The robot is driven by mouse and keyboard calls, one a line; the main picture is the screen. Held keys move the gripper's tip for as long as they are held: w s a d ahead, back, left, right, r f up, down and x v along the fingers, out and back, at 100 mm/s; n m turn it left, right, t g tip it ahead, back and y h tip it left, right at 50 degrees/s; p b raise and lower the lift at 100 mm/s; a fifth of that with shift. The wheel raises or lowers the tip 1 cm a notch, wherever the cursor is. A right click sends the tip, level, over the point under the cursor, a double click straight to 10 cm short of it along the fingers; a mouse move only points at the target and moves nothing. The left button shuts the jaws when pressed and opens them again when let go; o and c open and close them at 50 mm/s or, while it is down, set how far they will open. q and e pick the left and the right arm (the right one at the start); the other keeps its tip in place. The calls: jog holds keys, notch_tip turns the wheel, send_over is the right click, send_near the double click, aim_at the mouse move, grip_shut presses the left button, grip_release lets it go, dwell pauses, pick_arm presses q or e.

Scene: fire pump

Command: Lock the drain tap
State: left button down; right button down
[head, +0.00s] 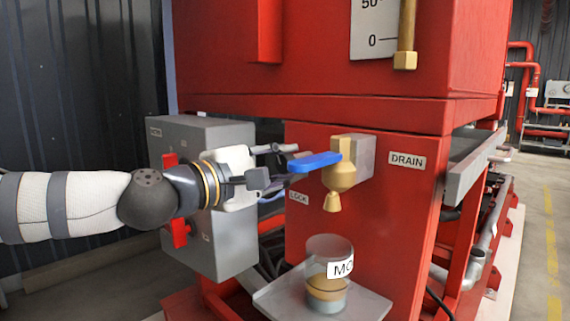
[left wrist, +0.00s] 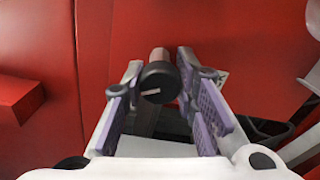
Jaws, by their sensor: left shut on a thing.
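The drain tap (head: 340,177) is brass on a grey block, beside the DRAIN label (head: 407,161) on the red panel. Its blue handle (head: 316,162) points left, roughly level. My left gripper (head: 283,163) is at the left of the tap, with its fingers near the handle's end in the picture. In the left wrist view my left gripper (left wrist: 159,61) is shut on a dark round knob (left wrist: 157,82) with a light mark. A LOCK label (head: 298,197) is below the gripper. My right gripper is out of view.
A grey box (head: 222,258) with red handles (head: 180,234) stands behind my left wrist. A round container (head: 329,270) stands on a grey shelf (head: 374,306) below the tap. A brass-tipped gauge (head: 405,60) hangs above. The floor (head: 535,225) at right is clear.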

pick_arm(q)
jog(key=m, duration=0.5)
jog(key=shift+m, duration=0.3)
dwell(0.4)
jog(key=c, duration=1.3)
grip_release()
jog(key=v, duration=1.2)
